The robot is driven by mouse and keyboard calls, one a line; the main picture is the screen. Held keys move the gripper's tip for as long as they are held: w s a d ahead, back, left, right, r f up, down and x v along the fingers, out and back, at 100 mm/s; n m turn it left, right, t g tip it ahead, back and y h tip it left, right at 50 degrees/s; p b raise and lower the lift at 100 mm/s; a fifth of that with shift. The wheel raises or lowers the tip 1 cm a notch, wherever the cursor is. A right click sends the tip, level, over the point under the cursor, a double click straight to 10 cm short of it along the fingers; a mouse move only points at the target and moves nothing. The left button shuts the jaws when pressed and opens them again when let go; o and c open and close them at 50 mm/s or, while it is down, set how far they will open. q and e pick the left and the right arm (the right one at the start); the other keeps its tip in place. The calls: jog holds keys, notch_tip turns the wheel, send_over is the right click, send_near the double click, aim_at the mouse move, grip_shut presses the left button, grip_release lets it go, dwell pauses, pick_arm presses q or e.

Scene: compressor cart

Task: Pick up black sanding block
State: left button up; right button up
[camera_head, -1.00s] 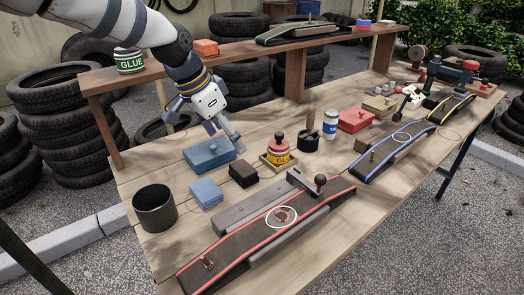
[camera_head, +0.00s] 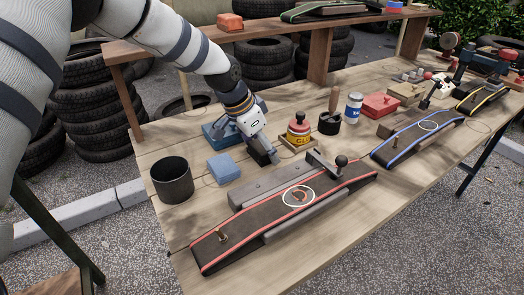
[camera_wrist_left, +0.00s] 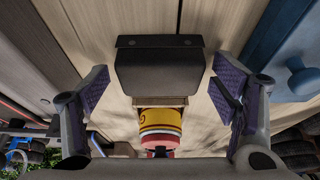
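The black sanding block (camera_head: 264,158) is on the wooden workbench, largely hidden by my left gripper (camera_head: 258,149) in the head view. In the left wrist view the block (camera_wrist_left: 160,66) shows as a dark, squared shape ahead of the gripper. My right gripper is in neither view.
A dark cup (camera_head: 172,180) stands left. Bare bench lies along the front right (camera_head: 345,215).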

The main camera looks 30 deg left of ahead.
aim_at(262, 147)
pick_arm(q)
jog(key=c, duration=1)
jog(key=shift+r, duration=0.1)
jog(key=shift+r, duration=0.35)
jog(key=r, duration=0.4)
jog(key=shift+s+d+p, duration=0.25)
jog(key=shift+s+p, duration=0.1)
jog(key=shift+p, duration=0.05)
jog(key=s+d+r, duration=0.2)
jog(key=s, duration=0.1)
jog(key=s+d+r+p, duration=0.1)
jog(key=s+d+r, duration=0.2)
jog(key=s, duration=0.1)
jog(key=s+d+r+p, duration=0.1)
jog(key=s+d+r, duration=0.1)
jog(key=s+r, duration=0.1)
jog(key=shift+s+d, duration=0.2)
jog(key=shift+s, duration=0.2)
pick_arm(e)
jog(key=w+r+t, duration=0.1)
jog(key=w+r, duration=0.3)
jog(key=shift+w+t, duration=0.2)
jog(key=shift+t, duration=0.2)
